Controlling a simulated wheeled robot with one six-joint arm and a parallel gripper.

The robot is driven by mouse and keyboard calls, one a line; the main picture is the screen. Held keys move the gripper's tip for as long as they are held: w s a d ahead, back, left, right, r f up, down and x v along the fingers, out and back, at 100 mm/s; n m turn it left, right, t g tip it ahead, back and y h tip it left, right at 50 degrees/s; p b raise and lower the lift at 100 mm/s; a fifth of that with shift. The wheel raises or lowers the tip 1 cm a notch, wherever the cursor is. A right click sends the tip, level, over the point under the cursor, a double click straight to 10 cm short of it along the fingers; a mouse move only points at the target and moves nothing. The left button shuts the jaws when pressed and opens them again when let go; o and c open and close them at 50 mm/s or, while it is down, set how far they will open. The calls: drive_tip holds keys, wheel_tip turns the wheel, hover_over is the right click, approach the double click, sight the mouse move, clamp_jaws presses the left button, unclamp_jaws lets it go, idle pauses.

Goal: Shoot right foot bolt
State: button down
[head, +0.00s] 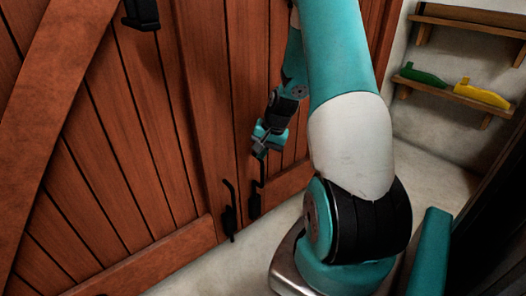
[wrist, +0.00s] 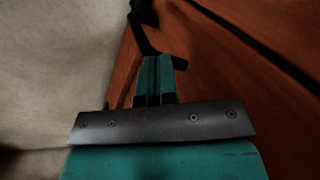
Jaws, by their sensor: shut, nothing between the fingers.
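The right foot bolt (head: 256,204) is black and sits low on the right leaf of the red-brown wooden door. Its thin bent rod rises toward my gripper (head: 260,151), which is just above it in the head view. In the wrist view my gripper (wrist: 155,62) is shut and empty, with its teal fingers together. The black bolt (wrist: 143,38) shows right beyond the fingertips; I cannot tell whether they touch. The left foot bolt (head: 229,212) is a similar black bolt on the neighbouring leaf, with its bent rod pointing up.
The plank door (head: 110,160) fills the left of the head view, with a black fitting (head: 141,14) high on it. Pale floor (head: 190,278) lies bare before the door.

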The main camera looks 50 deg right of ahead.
sight(263, 162)
wheel_tip(263, 162, down, 6)
drive_tip(key=shift+r, duration=0.25)
drive_tip(key=shift+s+r, duration=0.1)
drive_tip(key=shift+r+p, duration=0.3)
drive_tip(key=shift+p, duration=0.15)
drive_tip(key=p+v, duration=0.8)
drive_tip(key=v, duration=0.5)
drive_tip(key=shift+s+r, duration=0.15)
drive_tip(key=shift+r, duration=0.2)
